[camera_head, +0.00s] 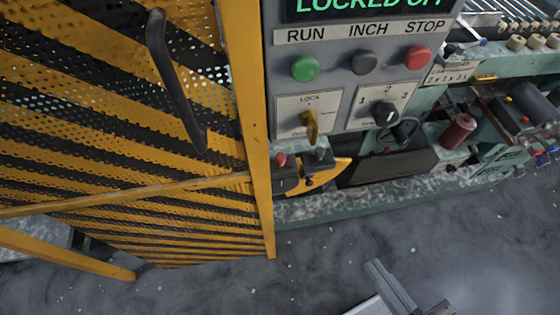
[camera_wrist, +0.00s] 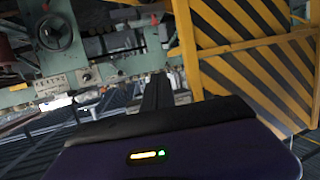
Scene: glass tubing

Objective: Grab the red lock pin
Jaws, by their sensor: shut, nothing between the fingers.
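A small red knob (camera_head: 281,160) shows beside dark blocks and a yellow curved plate (camera_head: 325,177), below the control panel. A smaller red spot sits on that plate; I cannot tell for certain which is the red lock pin. My gripper (camera_wrist: 157,80) shows in the wrist view as dark fingers close together, with nothing between them. A grey part of my arm's end (camera_head: 392,288) shows at the bottom of the head view, well below and right of the red knob, apart from it. I cannot make out the pin in the wrist view.
The yellow-and-black mesh guard (camera_head: 120,120) with a dark handle (camera_head: 172,75) fills the left. The control panel (camera_head: 355,85) reads LOCKED OFF. A red spool (camera_head: 458,131) and green machine bed lie right. The grey floor (camera_head: 300,270) in front is clear.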

